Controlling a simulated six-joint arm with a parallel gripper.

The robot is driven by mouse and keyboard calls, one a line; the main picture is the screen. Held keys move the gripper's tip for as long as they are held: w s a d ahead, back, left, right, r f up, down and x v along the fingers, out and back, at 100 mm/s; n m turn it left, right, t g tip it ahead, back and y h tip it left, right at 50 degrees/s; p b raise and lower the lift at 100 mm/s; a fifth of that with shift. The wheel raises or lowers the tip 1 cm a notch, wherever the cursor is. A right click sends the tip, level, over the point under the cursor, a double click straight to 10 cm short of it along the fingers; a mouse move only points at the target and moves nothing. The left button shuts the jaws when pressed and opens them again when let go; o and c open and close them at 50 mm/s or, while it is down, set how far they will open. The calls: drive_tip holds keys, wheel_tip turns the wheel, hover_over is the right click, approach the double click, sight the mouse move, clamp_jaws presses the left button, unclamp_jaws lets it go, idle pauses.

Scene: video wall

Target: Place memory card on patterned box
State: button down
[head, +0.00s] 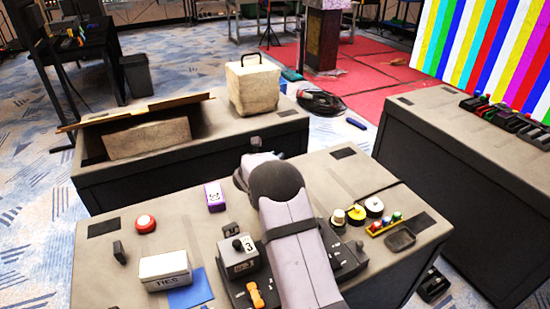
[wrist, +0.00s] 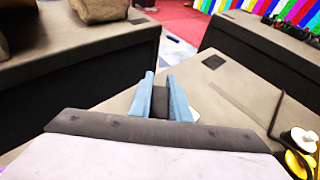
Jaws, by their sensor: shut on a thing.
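My gripper (wrist: 161,84) points away over the far edge of the near desk in the wrist view, its two blue-grey fingers shut on a small dark grey piece (wrist: 159,103). This piece is likely the memory card, but little of it shows. A small purple and white box (head: 214,196) with a printed pattern stands on the near desk, left of my arm. It appears to be the patterned box. It is apart from my gripper and out of the wrist view.
The near desk (head: 180,225) also holds a red button (head: 145,223), a white TIES box (head: 166,270), a blue sheet (head: 191,289), a joystick unit (head: 238,256) and tape rolls (head: 356,214). The desk is clear around the purple box. A gap separates it from the back desk (head: 215,125).

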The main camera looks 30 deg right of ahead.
drive_tip(key=c, duration=1.7)
unclamp_jaws()
drive_tip(key=shift+o, duration=0.2)
drive_tip(key=shift+r+p, duration=0.15)
drive_tip(key=shift+p, duration=0.15)
drive_tip(key=b+v, duration=0.1)
drive_tip(key=v, duration=1.1)
drive_tip(key=shift+b, duration=0.35)
